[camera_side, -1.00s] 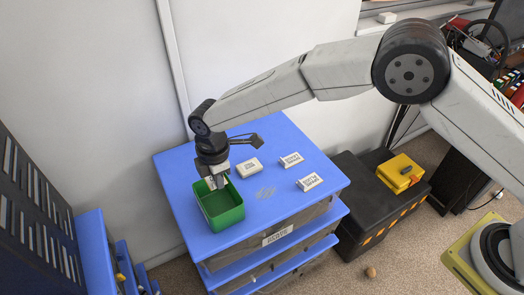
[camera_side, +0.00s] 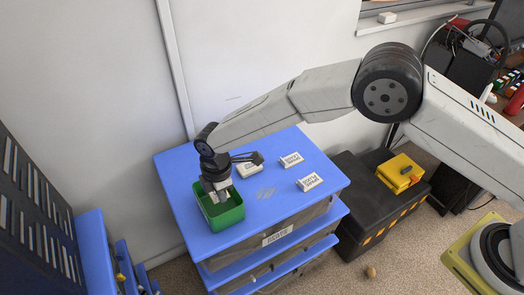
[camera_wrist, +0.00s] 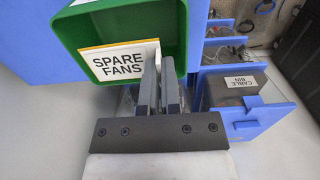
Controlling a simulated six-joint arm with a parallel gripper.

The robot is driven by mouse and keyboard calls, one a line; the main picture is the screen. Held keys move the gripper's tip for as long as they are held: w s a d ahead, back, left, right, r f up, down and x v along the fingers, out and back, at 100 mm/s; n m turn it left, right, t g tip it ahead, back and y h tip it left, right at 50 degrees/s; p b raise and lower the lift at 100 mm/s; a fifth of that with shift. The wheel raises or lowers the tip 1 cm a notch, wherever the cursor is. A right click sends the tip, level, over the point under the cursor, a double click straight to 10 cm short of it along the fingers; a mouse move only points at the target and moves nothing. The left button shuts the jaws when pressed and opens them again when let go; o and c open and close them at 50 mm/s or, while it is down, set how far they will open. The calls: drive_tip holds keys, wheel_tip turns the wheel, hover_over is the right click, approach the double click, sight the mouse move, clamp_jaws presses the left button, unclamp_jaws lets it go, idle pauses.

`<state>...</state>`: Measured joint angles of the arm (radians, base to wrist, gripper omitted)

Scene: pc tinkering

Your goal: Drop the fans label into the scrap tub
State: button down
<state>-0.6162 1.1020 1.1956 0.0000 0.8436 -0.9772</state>
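The fans label (camera_wrist: 118,62) is a white plate with a yellow edge that reads "SPARE FANS" in the wrist view. My gripper (camera_wrist: 160,67) looks shut on its right end, with only a narrow gap between the fingers. The label overlaps the mouth of the green scrap tub (camera_wrist: 62,32). In the side view the tub (camera_side: 225,216) stands at the left of the blue cabinet top, and my gripper (camera_side: 223,197) points down into its opening. The label cannot be made out in the side view.
Two white label blocks (camera_side: 291,160) (camera_side: 309,182) lie on the blue top (camera_side: 250,215) right of the tub. A black case with a yellow box (camera_side: 400,172) stands to the right. The front of the top is clear.

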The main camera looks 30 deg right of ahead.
drive_tip(key=shift+f, duration=0.1)
drive_tip(key=c, duration=0.7)
unclamp_jaws()
drive_tip(key=shift+c, duration=0.2)
drive_tip(key=shift+r, duration=4)
